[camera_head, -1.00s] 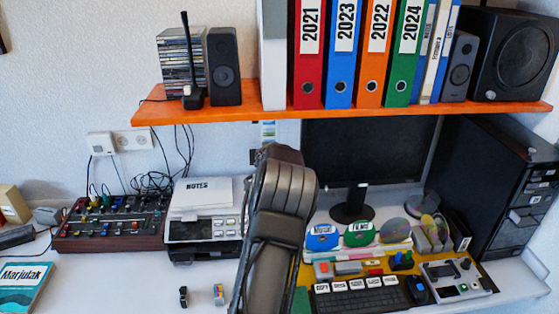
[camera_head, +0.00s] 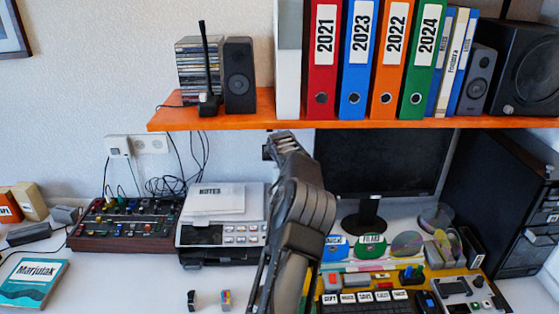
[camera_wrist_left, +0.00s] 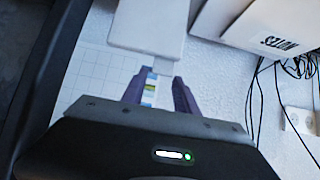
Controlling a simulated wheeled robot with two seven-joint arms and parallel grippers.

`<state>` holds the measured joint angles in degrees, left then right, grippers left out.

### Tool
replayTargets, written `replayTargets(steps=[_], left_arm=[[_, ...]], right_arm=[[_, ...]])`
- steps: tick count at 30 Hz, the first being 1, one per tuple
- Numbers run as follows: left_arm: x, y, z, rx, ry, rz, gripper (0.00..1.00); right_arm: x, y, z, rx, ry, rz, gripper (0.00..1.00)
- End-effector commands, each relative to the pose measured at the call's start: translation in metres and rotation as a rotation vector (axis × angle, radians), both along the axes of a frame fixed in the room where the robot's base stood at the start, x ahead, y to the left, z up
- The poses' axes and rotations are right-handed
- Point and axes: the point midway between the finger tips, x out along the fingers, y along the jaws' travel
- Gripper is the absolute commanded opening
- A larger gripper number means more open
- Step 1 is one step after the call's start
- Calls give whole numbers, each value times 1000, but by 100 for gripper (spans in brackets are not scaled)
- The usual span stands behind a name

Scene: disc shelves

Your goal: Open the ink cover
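The printer (camera_head: 222,232) is white and dark and stands left of centre on the desk. A white booklet marked NOTES (camera_head: 218,195) lies on it. I cannot make out an ink cover. My left gripper (camera_head: 286,143) is raised right of the printer, before the wall. In the left wrist view its two purple-grey fingers (camera_wrist_left: 157,77) are apart with nothing gripped. Between and beyond them is a small colour-banded strip (camera_wrist_left: 150,90). A white slab (camera_wrist_left: 147,28) lies just past the fingertips. The NOTES booklet (camera_wrist_left: 278,42) shows at upper right. My right gripper is out of view.
Two small blocks, one dark (camera_head: 193,300) and one coloured (camera_head: 226,299), stand on the desk before the printer. An orange shelf (camera_head: 240,119) with binders hangs above.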

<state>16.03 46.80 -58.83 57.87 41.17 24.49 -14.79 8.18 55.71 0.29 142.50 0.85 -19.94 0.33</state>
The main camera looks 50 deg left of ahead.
Motion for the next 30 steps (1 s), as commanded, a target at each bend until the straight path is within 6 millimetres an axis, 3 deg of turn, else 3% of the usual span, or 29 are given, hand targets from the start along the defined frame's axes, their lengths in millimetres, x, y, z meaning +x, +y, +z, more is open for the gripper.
replayTargets(steps=[5,16,30], left_arm=[[-1,0,-3,-3,4,0,51],[-3,-4,-1,-5,5,1,51],[-30,-45,40,-4,3,-1,51]], right_arm=[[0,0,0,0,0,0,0],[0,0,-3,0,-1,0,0],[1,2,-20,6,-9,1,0]])
